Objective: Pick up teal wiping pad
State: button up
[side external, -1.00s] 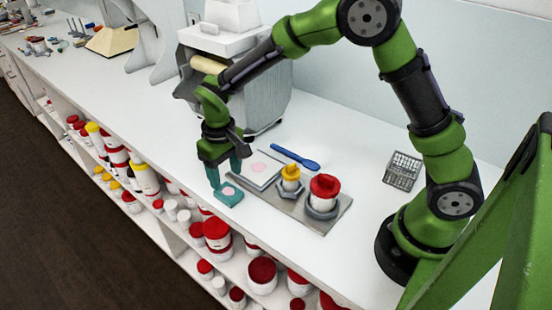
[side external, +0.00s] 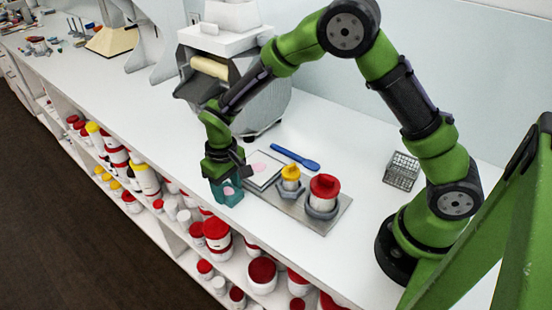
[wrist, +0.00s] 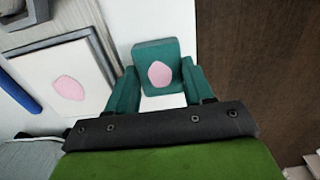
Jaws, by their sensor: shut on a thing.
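The teal wiping pad (wrist: 155,50) carries a pink blotch and sits between the two teal fingers of my gripper (wrist: 158,68) in the wrist view. The fingers are shut on its left and right sides. In the side view my gripper (side external: 225,188) points down at the front edge of the white counter, with the pad (side external: 229,194) at the fingers. Pad and fingers are nearly the same colour there, so I cannot tell whether the pad touches the counter.
A white plate with a pink blotch (side external: 259,170) lies beside the pad. A grey tray (side external: 299,217) holds a yellow-topped and a red-topped container. A blue tool (side external: 294,157) lies behind. The mill (side external: 258,105) stands further back. Shelves of jars are below the counter edge.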

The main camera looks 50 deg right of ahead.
aim_at(228, 191)
notch_tip(228, 191, up, 10)
dwell(0.5)
